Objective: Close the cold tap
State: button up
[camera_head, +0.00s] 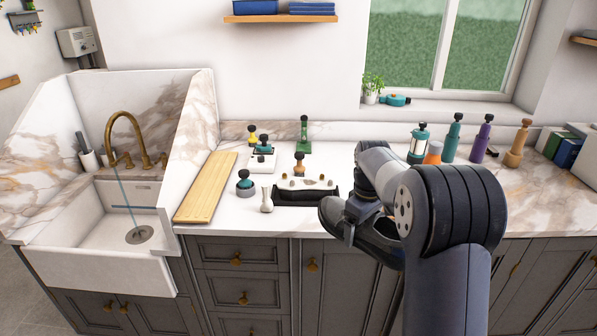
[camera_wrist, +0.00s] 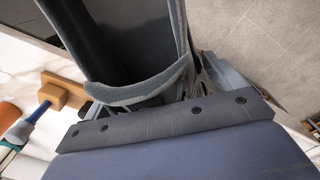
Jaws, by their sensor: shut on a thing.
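A brass tap (camera_head: 124,124) with a curved spout stands at the back of the white sink (camera_head: 95,262) on the left. A thin bluish stream of water (camera_head: 127,192) runs from the spout towards the drain (camera_head: 139,234). Small brass handles (camera_head: 146,160) stand by the spout; I cannot tell which one is cold. My gripper (camera_head: 350,222) is at the counter's front edge, right of centre and far from the tap. It is shut on a dark boot-like thing, which fills the middle of the wrist view (camera_wrist: 115,45). The fingertips are mostly hidden.
Several bottles and a wooden-handled tool (camera_head: 517,145) stand at the back right.

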aim_at(163, 155)
jog(key=i, duration=1.35)
